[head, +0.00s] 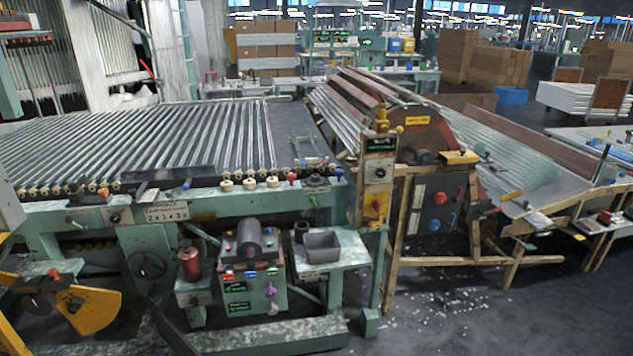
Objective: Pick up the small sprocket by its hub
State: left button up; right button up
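I cannot pick out a small sprocket for certain in the head view. Several small cream round pieces with dark centres, such as one cream round piece (226,185), sit along the front edge of the long roller bed (190,140). They are too small to tell whether any has teeth or a hub. A grey bin (322,246) stands on a small side table, and its inside looks empty. Neither of my grippers shows in this view.
A green machine box (252,298) with a dark cylinder on top stands below the bed. A red spool (190,264) is left of it. A yellow plate (92,310) is at lower left. A sloped rack of glass tubes (515,160) is at right. Glass bits litter the floor.

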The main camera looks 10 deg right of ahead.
aim_at(315, 179)
jog(key=i+l+u, duration=0.7)
jog(key=i+l, duration=0.2)
jog(key=l, duration=0.15)
